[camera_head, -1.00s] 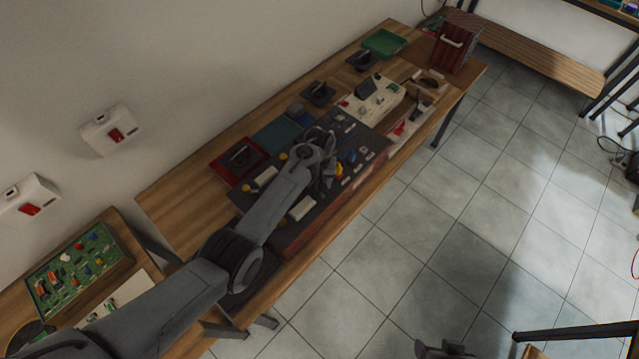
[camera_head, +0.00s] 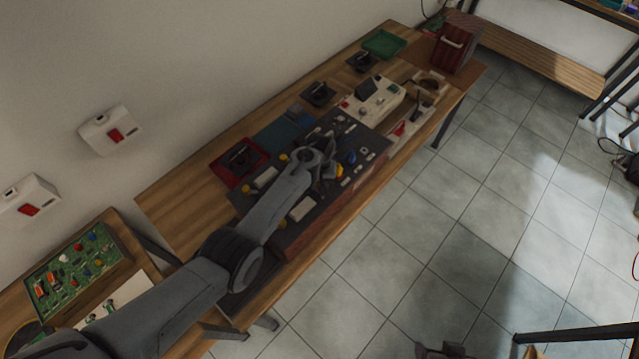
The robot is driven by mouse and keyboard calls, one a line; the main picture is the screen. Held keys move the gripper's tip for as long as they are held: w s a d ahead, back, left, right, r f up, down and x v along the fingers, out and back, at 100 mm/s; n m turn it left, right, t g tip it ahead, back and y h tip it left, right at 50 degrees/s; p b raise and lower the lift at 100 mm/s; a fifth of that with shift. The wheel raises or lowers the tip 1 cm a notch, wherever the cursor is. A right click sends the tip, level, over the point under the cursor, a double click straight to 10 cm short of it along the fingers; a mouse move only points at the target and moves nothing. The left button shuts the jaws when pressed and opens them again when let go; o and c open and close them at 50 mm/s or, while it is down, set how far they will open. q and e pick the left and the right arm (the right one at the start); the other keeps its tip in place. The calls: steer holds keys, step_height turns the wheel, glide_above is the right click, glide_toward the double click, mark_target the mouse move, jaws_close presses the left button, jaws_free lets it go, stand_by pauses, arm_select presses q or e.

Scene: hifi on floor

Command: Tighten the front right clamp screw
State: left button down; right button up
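A dark panel box (camera_head: 292,235) with a reddish front side lies on the long wooden table. It carries pale blocks, yellow knobs, a blue knob (camera_head: 349,157) and small fittings. I cannot make out which fitting is the front right clamp screw. My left arm comes in from the lower left, and its wrist and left gripper (camera_head: 327,168) are over the panel's middle. The wrist hides part of the panel, and I cannot see whether the fingers are open or touch anything. A grey part at the bottom edge may be my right gripper (camera_head: 441,351), mostly cut off.
A red tray (camera_head: 222,173), black switch blocks (camera_head: 318,95), a white control box (camera_head: 377,101), a green tray (camera_head: 384,44) and a red crate (camera_head: 453,46) share the table. A green board (camera_head: 80,270) lies at lower left.

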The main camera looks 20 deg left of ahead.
arm_select(q)
steer(key=shift+m, duration=0.3)
steer(key=shift+m+p, duration=0.35)
steer(key=shift+m, duration=0.55)
steer(key=m, duration=0.2)
steer(key=shift+m, duration=0.3)
steer(key=m, duration=0.5)
steer(key=shift+p, duration=0.3)
steer(key=m+b, duration=0.1)
steer(key=m, duration=0.5)
steer(key=m+b, duration=0.1)
steer(key=m, duration=0.4)
steer(key=shift+m+b, duration=0.3)
steer(key=shift+m, duration=0.1)
